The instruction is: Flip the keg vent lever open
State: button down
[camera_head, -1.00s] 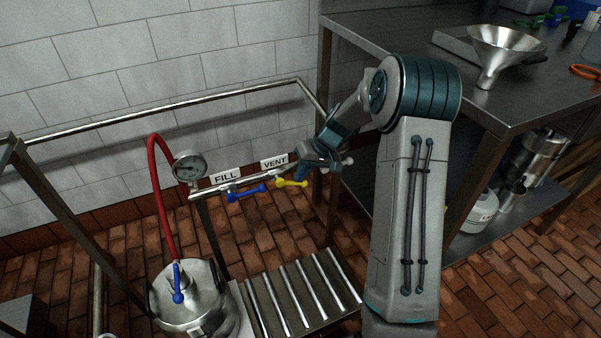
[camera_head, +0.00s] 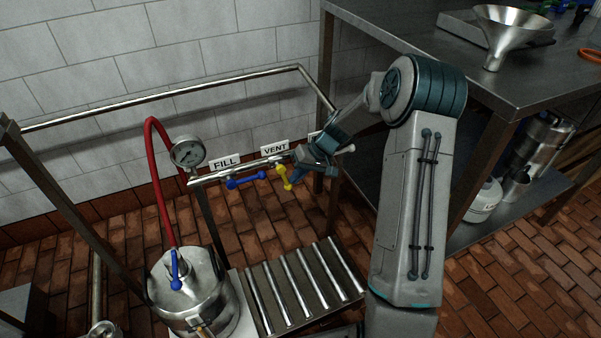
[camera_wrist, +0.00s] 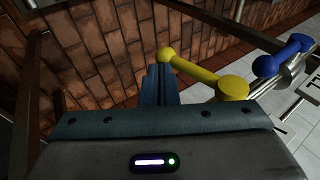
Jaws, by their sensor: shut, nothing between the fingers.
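The yellow lever (camera_head: 284,177) is on the pipe below the VENT sign (camera_head: 275,148). In the head view its ball end hangs down and slightly right of its hub. The lever is large in the wrist view (camera_wrist: 205,75), with its ball end just beyond my fingertips and its hub to the right. My gripper (camera_wrist: 160,74) is shut and empty, right beside the ball end; I cannot tell whether they touch. In the head view my gripper (camera_head: 297,178) is just right of the lever, partly hidden by my wrist.
A blue lever (camera_head: 246,180) sits left along the pipe under the FILL sign (camera_head: 225,162). Further left are a gauge (camera_head: 187,152), a red hose (camera_head: 158,180) and the steel keg (camera_head: 190,300). A roller rack (camera_head: 305,285) lies below. A steel table (camera_head: 430,60) stands right.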

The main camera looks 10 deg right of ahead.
jog(key=shift+s+a+f, duration=0.15)
jog(key=shift+a+f, duration=0.3)
jog(key=shift+f, duration=0.05)
jog(key=shift+s+f, duration=0.1)
jog(key=shift+f, duration=0.05)
dwell(0.3)
jog(key=p+v, duration=0.4)
jog(key=v, duration=1)
jog(key=shift+a, duration=0.1)
jog(key=s+a+r+h+p, duration=0.2)
jog(key=s+r+p, duration=0.7)
jog(key=r, duration=0.4)
jog(key=s+a+r+m+t+h+p, duration=0.1)
jog(key=s+r+h+p, duration=0.1)
jog(key=s+r+p, duration=0.7)
jog(key=s+a+r+h+p, duration=0.2)
jog(key=s+r+p, duration=0.7)
jog(key=r, duration=0.8)
jog(key=shift+s+a+r+m+t, duration=0.2)
jog(key=shift+s+a+m+t, duration=0.15)
jog(key=shift+s, duration=0.35)
